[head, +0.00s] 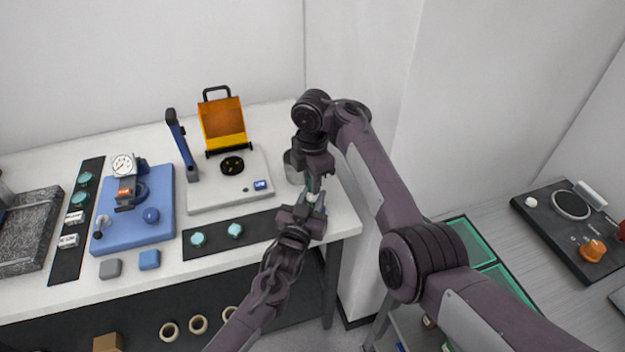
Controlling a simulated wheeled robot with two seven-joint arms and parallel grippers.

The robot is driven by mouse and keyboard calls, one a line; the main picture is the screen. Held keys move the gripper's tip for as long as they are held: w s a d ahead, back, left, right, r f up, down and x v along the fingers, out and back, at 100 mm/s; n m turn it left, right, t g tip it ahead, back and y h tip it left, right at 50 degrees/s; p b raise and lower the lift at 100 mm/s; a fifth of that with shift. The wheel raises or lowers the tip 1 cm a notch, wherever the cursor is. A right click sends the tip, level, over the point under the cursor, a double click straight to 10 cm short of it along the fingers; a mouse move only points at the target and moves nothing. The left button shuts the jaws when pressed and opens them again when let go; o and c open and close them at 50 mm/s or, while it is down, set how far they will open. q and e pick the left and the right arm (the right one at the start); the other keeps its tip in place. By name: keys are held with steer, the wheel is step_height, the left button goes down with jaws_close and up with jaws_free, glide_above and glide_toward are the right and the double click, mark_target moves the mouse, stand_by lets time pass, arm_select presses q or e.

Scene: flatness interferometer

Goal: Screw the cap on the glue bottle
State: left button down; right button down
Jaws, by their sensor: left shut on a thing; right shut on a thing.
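My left gripper (306,211) comes up from below and is shut on a small pale thing (313,197), which looks like the glue bottle. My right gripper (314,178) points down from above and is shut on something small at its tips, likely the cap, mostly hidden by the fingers. The two grippers meet one above the other, near the right end of the white table. I cannot tell whether cap and bottle touch or how the threads sit.
A grey cylindrical container (293,168) stands just behind the grippers. The white instrument base (225,196) with an orange hood (222,122) is left of them. A black mat (262,226) with teal pieces lies in front. A blue gauge stand (158,222) is farther left.

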steer(key=m, duration=0.7)
steer(key=c, duration=1.3)
jaws_free()
steer(key=shift+c, duration=0.2)
steer(key=shift+r, duration=2.25)
